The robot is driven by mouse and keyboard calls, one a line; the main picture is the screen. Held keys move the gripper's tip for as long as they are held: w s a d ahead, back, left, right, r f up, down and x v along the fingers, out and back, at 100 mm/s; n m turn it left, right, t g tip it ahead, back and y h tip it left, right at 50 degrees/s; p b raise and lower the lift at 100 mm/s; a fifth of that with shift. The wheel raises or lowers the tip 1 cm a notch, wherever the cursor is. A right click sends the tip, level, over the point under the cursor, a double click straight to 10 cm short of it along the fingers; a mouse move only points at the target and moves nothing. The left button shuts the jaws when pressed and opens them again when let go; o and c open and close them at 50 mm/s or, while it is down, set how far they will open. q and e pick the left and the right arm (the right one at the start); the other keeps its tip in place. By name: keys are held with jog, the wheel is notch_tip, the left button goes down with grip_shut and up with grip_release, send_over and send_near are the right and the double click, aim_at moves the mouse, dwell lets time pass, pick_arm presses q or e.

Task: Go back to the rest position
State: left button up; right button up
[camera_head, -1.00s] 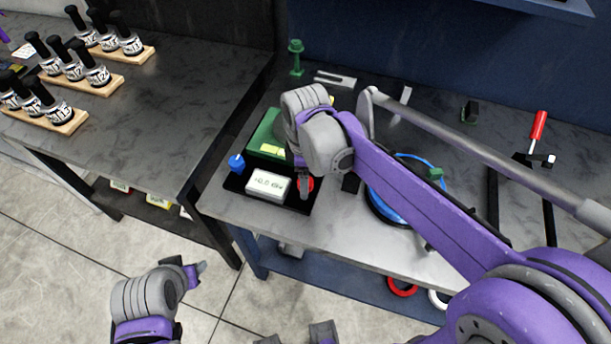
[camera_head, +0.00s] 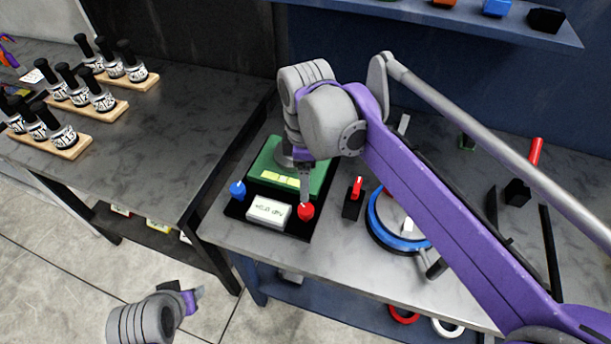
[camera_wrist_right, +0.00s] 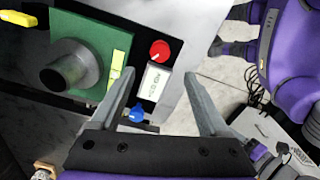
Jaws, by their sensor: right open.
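My right gripper (camera_head: 305,195) hangs over the control unit on the workbench, its fingertips close to the red knob (camera_head: 306,211); whether they touch it is unclear in the head view. In the right wrist view the two fingers (camera_wrist_right: 162,85) are spread with nothing held. The red knob (camera_wrist_right: 160,50) lies beyond them, with the white display (camera_wrist_right: 155,82) and blue knob (camera_wrist_right: 136,114) between them. My left gripper (camera_head: 192,299) is low at the bottom left, over the floor and away from the benches; its jaws are too small to read.
The green box (camera_head: 318,180) stands behind the display (camera_head: 268,211). A black switch box with a red lever (camera_head: 356,188) and a round blue-rimmed device (camera_head: 373,222) stand to the right. A shelf (camera_head: 480,22) overhangs the back.

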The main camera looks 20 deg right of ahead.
jog(key=s+d+f+m+t, duration=0.2)
jog(key=s+f+m, duration=0.2)
jog(key=s+d+f+m+t, duration=0.1)
jog(key=s+d+f+m, duration=0.1)
jog(key=s+f+m, duration=0.2)
jog(key=s+d+f+m+t, duration=0.2)
jog(key=s+f+m, duration=0.3)
jog(key=m, duration=0.1)
jog(key=shift+s+d+f+t, duration=0.1)
jog(key=shift+d+f+t, duration=0.15)
jog(key=shift+t, duration=0.05)
dwell(2.9)
